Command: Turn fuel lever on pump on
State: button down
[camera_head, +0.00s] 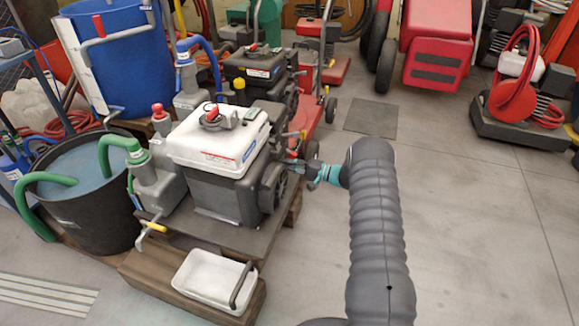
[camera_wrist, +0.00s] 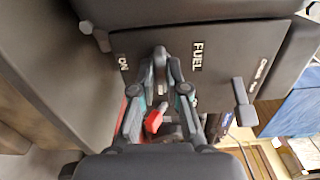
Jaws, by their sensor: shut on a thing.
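The pump (camera_head: 225,190) has a white tank over a dark engine body and stands on a dark board. My gripper (camera_head: 298,165) reaches its right side from the right. In the wrist view a dark panel carries the labels ON and FUEL. My gripper (camera_wrist: 160,62) is shut on the fuel lever (camera_wrist: 160,52) between these labels. The fingertips hide most of the lever, so its exact angle is hard to tell. A red part (camera_wrist: 153,122) shows between the fingers, lower in the picture.
A second grey lever (camera_wrist: 243,105) sits right of the gripper on the panel. A black tub (camera_head: 100,225) with green hoses stands left of the pump. A white tray (camera_head: 213,278) lies in front.

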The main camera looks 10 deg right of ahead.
jog(key=m+b, duration=0.1)
jog(key=m, duration=0.1)
jog(key=m+b, duration=0.1)
jog(key=b, duration=0.1)
jog(key=shift+f+m, duration=0.2)
jog(key=shift+m, duration=0.2)
jog(key=m+b, duration=0.2)
jog(key=m, duration=0.2)
jog(key=shift+r+m+b, duration=0.1)
jog(key=shift+m+b, duration=0.2)
jog(key=shift+b, duration=0.05)
jog(key=m, duration=0.4)
jog(key=shift+m+b, duration=0.3)
jog(key=shift+b, duration=0.05)
jog(key=shift+r+m, duration=0.1)
jog(key=shift+m, duration=2.1)
jog(key=c, duration=1.2)
grip_release()
jog(key=shift+d, duration=0.1)
